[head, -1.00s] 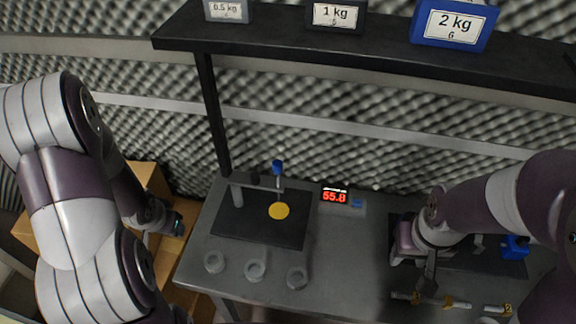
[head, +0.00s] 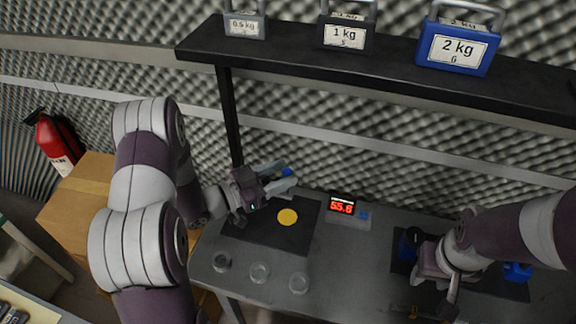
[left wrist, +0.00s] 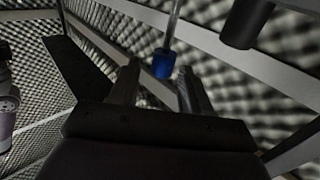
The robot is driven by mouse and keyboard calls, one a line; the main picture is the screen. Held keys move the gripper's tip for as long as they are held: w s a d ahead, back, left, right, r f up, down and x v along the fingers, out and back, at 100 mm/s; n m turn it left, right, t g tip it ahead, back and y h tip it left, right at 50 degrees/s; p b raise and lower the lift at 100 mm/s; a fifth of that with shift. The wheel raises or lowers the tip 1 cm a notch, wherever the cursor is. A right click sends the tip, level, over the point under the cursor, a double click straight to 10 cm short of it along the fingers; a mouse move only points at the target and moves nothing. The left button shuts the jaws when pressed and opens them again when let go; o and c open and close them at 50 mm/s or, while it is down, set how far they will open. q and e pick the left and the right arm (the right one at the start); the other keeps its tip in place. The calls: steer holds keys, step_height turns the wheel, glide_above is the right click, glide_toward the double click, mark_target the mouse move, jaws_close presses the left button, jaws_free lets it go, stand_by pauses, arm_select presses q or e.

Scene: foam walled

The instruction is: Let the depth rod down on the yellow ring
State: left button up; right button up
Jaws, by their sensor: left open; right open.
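The yellow ring (head: 288,217) lies flat on a dark plate (head: 265,238) on the grey bench. The depth rod's blue knob (head: 288,172) shows just above my left gripper (head: 292,184) in the head view; the gripper and arm hide most of the rod and its stand. My left gripper is open. In the left wrist view the blue knob (left wrist: 163,64) appears between the spread fingers, near their tips, with a thin rod (left wrist: 173,25) running from it; contact is not visible. My right gripper (head: 432,292) is open over the right of the bench.
A red-lit display (head: 342,207) stands right of the plate. Three small round clear dishes, one of them here (head: 260,272), line the front. A shelf (head: 300,60) with weights spans above. Cardboard boxes (head: 85,205) and a fire extinguisher (head: 57,140) are left.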

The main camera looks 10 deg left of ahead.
arm_select(q)
steer(key=shift+x, duration=1.05)
steer(key=shift+c, duration=0.4)
steer(key=shift+w, duration=0.1)
steer(key=c, duration=0.6)
step_height(320, 180, down, 3)
steer(key=shift+f+b, duration=0.1)
steer(key=shift+b, duration=1.1)
steer(key=o, duration=0.7)
steer(key=shift+r, duration=0.2)
steer(key=shift+a, duration=0.1)
